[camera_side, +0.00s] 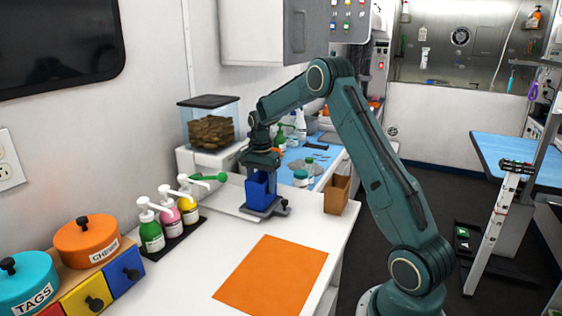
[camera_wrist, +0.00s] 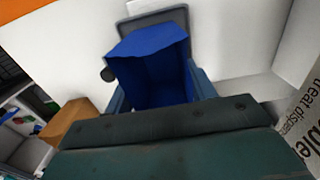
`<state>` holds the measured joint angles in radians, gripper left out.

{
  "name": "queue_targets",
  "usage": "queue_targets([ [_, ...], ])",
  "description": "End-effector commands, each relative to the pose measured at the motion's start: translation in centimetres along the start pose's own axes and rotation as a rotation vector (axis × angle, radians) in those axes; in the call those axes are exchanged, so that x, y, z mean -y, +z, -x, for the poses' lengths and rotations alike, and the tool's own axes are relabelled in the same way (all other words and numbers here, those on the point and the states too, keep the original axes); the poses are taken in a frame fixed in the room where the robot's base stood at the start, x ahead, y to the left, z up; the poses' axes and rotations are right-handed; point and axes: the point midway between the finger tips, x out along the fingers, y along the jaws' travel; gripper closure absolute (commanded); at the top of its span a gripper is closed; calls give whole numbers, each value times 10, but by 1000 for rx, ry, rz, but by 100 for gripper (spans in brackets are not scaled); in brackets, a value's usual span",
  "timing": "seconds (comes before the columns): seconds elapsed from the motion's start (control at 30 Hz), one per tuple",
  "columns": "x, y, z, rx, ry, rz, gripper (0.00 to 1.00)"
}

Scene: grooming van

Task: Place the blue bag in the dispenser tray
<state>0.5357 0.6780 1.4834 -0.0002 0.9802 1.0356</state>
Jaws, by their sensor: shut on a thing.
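The blue bag (camera_side: 259,190) stands upright with its open mouth up. In the wrist view the bag (camera_wrist: 152,75) shows its hollow inside between my two fingers. My gripper (camera_side: 262,170) points down and is shut on the bag; it also shows in the wrist view (camera_wrist: 160,92). A grey base with a black knob (camera_side: 279,207) lies right under the bag; I cannot tell whether the bag touches it. The white dispenser tray (camera_side: 222,199) reaches out from the treat dispenser (camera_side: 209,127), just left of the bag.
Several pump bottles (camera_side: 168,215) stand on a black mat at left. A brown box (camera_side: 337,195) stands right of the bag near the counter edge. An orange sheet (camera_side: 270,276) lies in front. Drawers and tubs (camera_side: 87,242) fill the near left. Bottles (camera_side: 300,178) stand behind.

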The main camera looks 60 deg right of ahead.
Motion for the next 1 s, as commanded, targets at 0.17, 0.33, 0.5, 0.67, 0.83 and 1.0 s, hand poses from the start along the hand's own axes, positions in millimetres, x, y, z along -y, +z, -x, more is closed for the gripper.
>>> queue_targets([
  [0.17,0,0,0,0,0,0,67],
  [0.33,0,0,-3,0,0,0,67],
  [0.5,0,0,-3,0,0,0,23],
  [0.67,0,0,-3,0,0,0,23],
  [0.83,0,0,-1,0,0,0,23],
  [1.0,0,0,9,-1,-2,0,23],
])
